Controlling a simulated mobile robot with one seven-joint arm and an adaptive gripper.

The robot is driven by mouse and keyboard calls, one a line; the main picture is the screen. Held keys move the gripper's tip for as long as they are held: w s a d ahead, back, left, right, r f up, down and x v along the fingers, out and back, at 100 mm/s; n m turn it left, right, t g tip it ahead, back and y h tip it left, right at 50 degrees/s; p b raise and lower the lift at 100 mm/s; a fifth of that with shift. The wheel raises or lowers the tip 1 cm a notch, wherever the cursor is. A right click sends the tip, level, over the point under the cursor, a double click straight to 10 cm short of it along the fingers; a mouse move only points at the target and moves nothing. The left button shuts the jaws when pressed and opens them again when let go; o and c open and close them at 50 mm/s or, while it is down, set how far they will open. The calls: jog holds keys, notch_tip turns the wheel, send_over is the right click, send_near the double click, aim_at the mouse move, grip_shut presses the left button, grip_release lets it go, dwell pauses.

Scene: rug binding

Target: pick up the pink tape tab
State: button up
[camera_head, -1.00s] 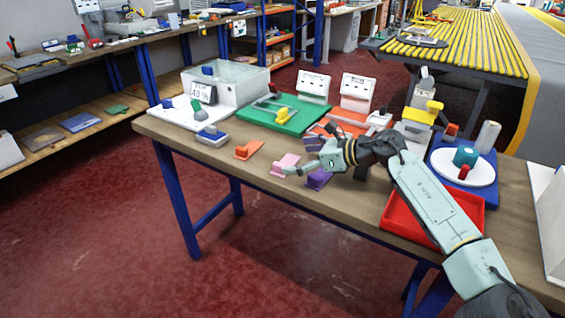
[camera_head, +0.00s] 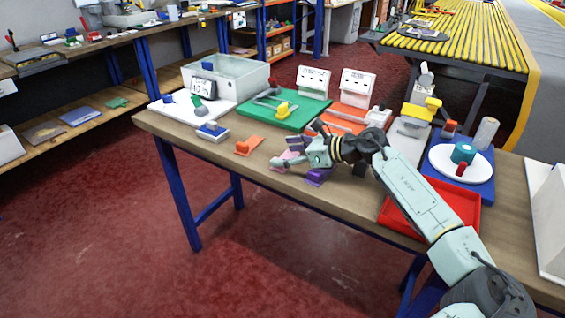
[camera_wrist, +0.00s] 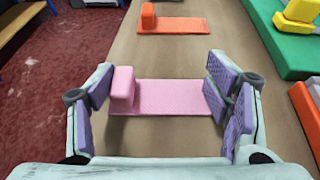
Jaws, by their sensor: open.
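The pink tape tab (camera_wrist: 172,97) lies flat on the wooden table in the wrist view, with a raised block (camera_wrist: 123,88) at its left end. My gripper (camera_wrist: 165,95) is open, with one purple-padded finger at each end of the tab. The left finger is close to the block and the right finger is near the flat end; I cannot tell whether either touches. In the head view my gripper (camera_head: 287,158) is low over the table's front part and partly hides the pink tab (camera_head: 290,155).
An orange tab (camera_wrist: 172,24) lies beyond the pink one, and a purple tab (camera_head: 318,176) lies close to my gripper on the other side. A green board (camera_head: 270,118) is behind. A red tray (camera_head: 455,205) sits to the right.

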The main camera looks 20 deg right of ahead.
jog(key=shift+f, duration=0.15)
jog(key=c, duration=1.3)
grip_shut()
